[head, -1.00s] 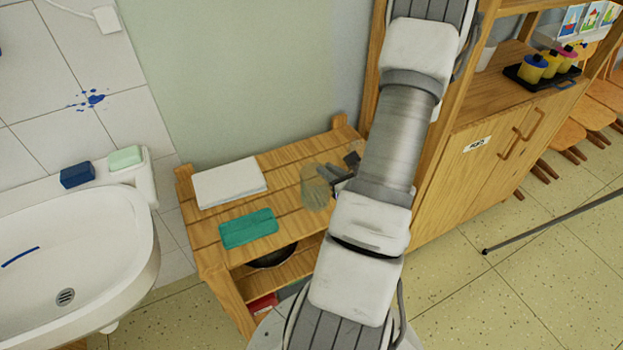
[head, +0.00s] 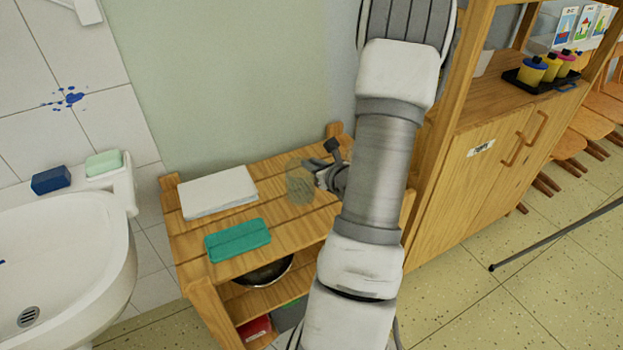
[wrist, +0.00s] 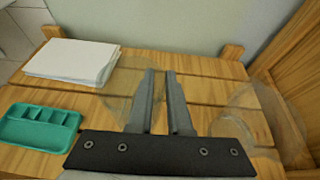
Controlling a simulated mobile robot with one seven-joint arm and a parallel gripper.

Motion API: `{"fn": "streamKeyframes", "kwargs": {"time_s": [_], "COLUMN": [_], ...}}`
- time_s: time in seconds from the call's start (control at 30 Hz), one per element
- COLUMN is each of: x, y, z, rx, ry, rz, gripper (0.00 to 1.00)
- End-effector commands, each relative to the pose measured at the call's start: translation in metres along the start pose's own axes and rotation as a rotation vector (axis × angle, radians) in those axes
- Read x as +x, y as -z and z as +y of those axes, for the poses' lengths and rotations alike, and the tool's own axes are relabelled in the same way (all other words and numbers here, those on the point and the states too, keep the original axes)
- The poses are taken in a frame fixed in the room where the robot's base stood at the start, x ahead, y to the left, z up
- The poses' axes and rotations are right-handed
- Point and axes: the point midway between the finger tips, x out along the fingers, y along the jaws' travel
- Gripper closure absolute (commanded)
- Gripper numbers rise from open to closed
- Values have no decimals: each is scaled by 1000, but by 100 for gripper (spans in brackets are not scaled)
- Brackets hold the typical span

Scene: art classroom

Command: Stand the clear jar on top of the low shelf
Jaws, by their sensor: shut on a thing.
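The clear jar (head: 300,183) is see-through and looks upright over the top of the low shelf (head: 188,238), right of the white stack and the teal tray. My gripper (head: 320,178) reaches it from the right and is shut on it. In the wrist view my two fingers (wrist: 161,74) are close together, with the jar's faint outline (wrist: 123,92) at their left. A second clear, curved outline (wrist: 262,115) shows to the right; I cannot tell what it belongs to. I cannot tell whether the jar's base touches the slats.
A white folded stack (head: 218,191) and a teal compartment tray (head: 238,240) lie on the shelf top. A metal bowl (head: 264,273) is on the level below. A sink (head: 70,235) is at left, and a tall wooden cabinet (head: 480,170) stands close at right.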

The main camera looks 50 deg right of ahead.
Motion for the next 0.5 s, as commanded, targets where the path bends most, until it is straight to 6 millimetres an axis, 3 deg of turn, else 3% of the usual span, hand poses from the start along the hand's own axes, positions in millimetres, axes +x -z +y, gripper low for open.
{"fn": "streamKeyframes", "kwargs": {"time_s": [0.17, 0.4, 0.5], "x": [9, 22, 23], "y": [6, 37, 39], "z": [-1, -1, -1], "rx": [2, 3, 1], "ry": [0, 0, 0], "rz": [0, 0, -1], "gripper": [100, 100, 100]}}
